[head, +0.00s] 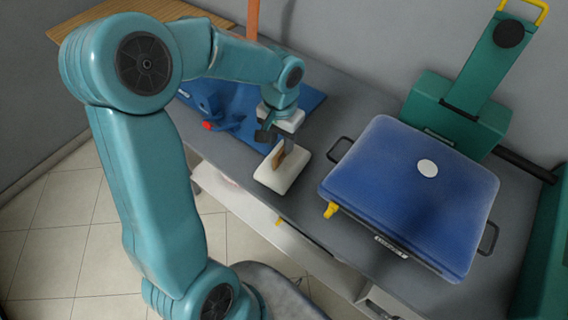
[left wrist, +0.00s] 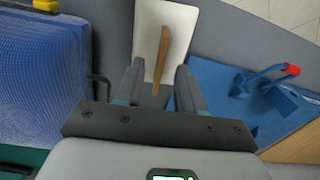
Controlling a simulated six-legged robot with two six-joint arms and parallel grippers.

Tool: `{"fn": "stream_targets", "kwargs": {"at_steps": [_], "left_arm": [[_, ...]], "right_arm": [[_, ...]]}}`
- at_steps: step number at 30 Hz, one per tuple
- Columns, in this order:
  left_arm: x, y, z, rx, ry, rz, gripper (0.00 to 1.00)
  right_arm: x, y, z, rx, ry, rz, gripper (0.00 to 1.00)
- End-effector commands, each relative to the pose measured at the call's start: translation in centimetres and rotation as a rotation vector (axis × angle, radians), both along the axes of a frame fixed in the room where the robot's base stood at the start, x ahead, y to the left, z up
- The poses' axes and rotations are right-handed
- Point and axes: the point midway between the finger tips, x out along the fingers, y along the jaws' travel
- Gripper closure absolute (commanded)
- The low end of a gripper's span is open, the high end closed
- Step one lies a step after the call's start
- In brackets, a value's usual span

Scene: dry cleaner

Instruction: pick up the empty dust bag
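A thin brown flat piece (head: 278,158), which I take for the dust bag, stands on edge on a cream-white pad (head: 292,178) near the bench's front edge. In the left wrist view the brown piece (left wrist: 162,50) runs from over the white pad (left wrist: 181,18) down between the fingers. My left gripper (head: 282,145) is over the pad, pointing down. In the left wrist view its two fingers (left wrist: 160,82) are apart, one on each side of the brown piece. I cannot tell whether they touch it. My right gripper is out of view.
A blue padded press (head: 400,185) with a yellow knob stands right of the pad. A green machine (head: 460,105) is behind it. A blue board (head: 305,100) with a red-tipped blue tool (head: 222,125) lies left of the pad. The grey bench (head: 325,215) is bare just right of the pad.

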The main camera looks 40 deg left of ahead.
Motion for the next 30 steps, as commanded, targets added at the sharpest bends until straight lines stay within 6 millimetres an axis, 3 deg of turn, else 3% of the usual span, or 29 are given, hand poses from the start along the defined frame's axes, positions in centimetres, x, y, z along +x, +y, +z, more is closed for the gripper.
{"fn": "stream_targets", "kwargs": {"at_steps": [5,13,22,23,26,30], "left_arm": [[0.0,0.0,-1.3,-0.001,0.002,0.002,0.62],[0.0,0.2,-5.4,-0.003,0.003,0.0,0.62],[0.2,0.2,-6.2,-0.002,0.0,0.0,0.62],[0.2,0.2,-6.2,-0.002,0.0,0.0,0.65],[0.2,0.2,-6.2,-0.002,0.0,0.0,0.97],[0.2,0.2,-6.1,-0.002,-0.001,0.0,1.0]], "right_arm": [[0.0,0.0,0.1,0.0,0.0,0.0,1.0],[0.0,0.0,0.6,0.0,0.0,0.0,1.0],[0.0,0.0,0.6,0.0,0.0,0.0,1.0],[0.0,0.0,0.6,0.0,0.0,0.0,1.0],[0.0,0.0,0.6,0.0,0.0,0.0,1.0],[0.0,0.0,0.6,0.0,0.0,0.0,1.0]]}}
